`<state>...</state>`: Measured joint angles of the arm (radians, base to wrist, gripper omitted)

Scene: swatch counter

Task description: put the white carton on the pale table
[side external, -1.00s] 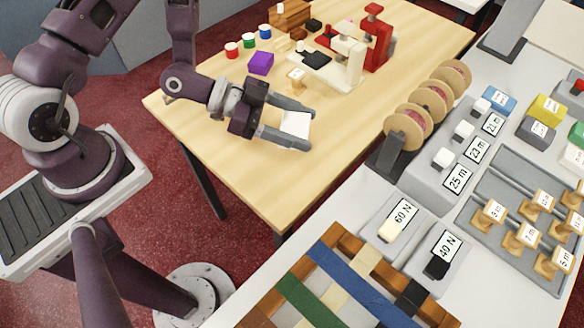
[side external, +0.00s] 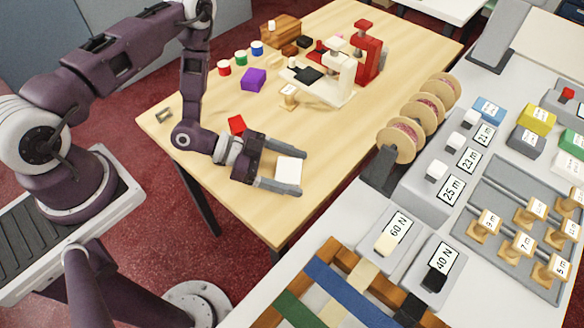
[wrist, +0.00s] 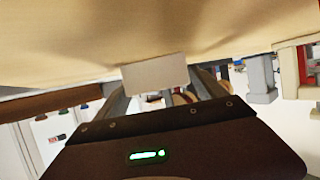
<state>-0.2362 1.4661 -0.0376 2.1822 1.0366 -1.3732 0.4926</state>
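The white carton (side external: 289,170) is between the two fingers of my gripper (side external: 301,172) in the side view, over the pale wooden table (side external: 235,203). The fingers lie along its two sides and are shut on it. In the wrist view the carton (wrist: 155,74) shows as a plain pale block at the fingertips, overlapping the table's surface (wrist: 60,60), which fills the top of that view. I cannot tell whether the carton touches the table or hangs just above it.
A red block (side external: 237,125) lies close behind my gripper. A purple box (side external: 253,80), a small wooden stamp (side external: 289,96) and a cream press (side external: 338,85) stand farther back. Wooden spools (side external: 397,140) stand on the white counter to the right. The table's near part is clear.

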